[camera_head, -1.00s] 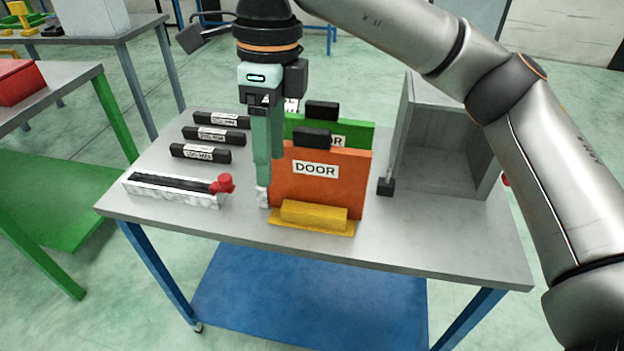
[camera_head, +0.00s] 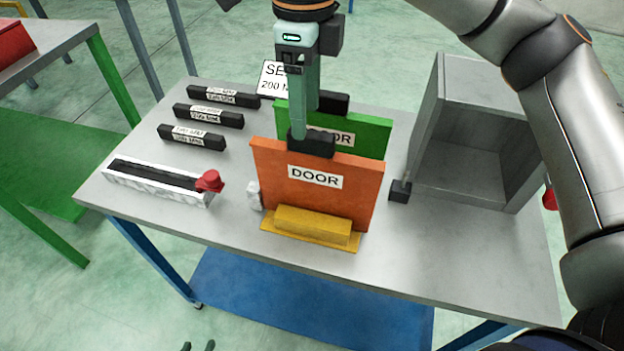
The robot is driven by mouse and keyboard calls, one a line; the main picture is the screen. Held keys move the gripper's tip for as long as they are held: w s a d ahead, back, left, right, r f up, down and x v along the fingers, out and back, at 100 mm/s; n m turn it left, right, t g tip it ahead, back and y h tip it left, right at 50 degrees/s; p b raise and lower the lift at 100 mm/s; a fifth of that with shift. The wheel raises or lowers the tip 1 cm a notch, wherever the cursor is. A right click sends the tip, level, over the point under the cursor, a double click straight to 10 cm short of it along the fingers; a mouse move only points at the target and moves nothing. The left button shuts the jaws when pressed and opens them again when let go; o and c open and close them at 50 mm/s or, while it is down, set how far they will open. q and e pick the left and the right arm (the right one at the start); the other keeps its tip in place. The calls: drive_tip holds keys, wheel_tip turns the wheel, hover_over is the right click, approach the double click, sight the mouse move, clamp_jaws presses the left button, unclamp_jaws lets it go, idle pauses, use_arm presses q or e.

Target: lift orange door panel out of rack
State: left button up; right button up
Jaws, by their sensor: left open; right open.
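The orange door panel (camera_head: 315,200) stands upright behind the yellow rack block (camera_head: 312,226), with a white DOOR label and a black handle (camera_head: 318,145) on its top edge. My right gripper (camera_head: 304,128) points down from above, open, with its fingers at the left part of that handle. I cannot tell whether they straddle or touch it. A green door panel (camera_head: 378,135) stands upright behind the orange one, partly hidden by it and by the gripper. My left gripper (camera_head: 197,347) shows only as two dark fingertips, open, at the bottom edge, low and clear of the table.
Several black labelled bars (camera_head: 208,117) and a white tray with a red knob (camera_head: 160,184) lie on the left. A grey open cabinet (camera_head: 478,130) stands on the right, a small black block (camera_head: 400,191) near it. A white sign (camera_head: 273,78) is behind the panels.

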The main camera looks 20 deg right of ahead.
sight(310, 154)
drive_tip(key=f, duration=0.9)
drive_tip(key=shift+s+d+p, duration=0.1)
drive_tip(key=shift+d+p, duration=0.15)
drive_tip(key=shift+p, duration=0.15)
drive_tip(key=shift+c, duration=0.2)
clamp_jaws()
idle(0.8)
